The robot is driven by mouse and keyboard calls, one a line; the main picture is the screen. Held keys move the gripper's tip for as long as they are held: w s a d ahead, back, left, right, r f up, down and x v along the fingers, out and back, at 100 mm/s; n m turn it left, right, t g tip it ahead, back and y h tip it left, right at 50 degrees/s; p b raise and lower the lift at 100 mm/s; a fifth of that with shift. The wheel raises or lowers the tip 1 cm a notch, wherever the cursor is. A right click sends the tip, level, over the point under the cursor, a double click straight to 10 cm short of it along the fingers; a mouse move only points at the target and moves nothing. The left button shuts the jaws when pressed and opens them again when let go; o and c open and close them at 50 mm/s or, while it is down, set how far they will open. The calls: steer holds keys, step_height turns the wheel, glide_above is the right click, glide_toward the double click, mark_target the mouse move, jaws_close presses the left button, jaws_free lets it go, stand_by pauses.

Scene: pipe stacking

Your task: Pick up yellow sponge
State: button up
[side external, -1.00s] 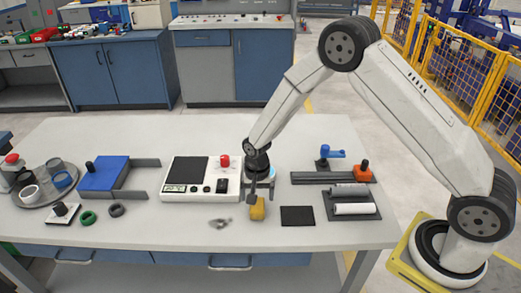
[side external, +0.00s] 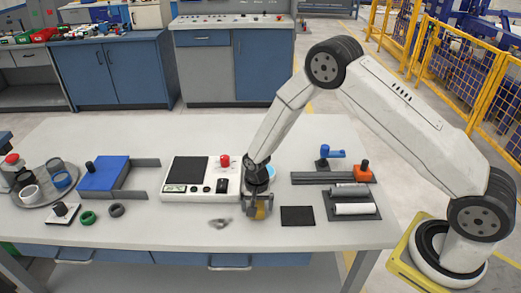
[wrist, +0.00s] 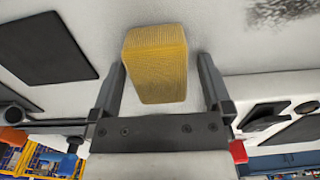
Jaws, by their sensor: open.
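The yellow sponge (side external: 260,213) sits on the white table near its front edge, partly hidden by my gripper in the side view. My gripper (side external: 257,212) is low over it, pointing down. In the wrist view the yellow sponge (wrist: 155,63) shows between the two dark fingers of my gripper (wrist: 162,75). The fingers are apart, with a gap on each side of the sponge. The right-hand gap looks wider than the left. I cannot tell whether the fingertips touch the table.
A black square pad (side external: 297,216) lies just right of the sponge. A white device with a red button (side external: 200,180) stands behind left. A small grey item (side external: 219,223) lies left. White and grey pipes (side external: 354,209) lie on a tray to the right.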

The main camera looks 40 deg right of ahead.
steer(key=c, duration=1.2)
steer(key=shift+r, duration=0.15)
steer(key=shift+c, duration=0.2)
steer(key=shift+r, duration=0.8)
steer(key=s+r, duration=1.1)
steer(key=s, duration=0.3)
steer(key=shift+d, duration=0.45)
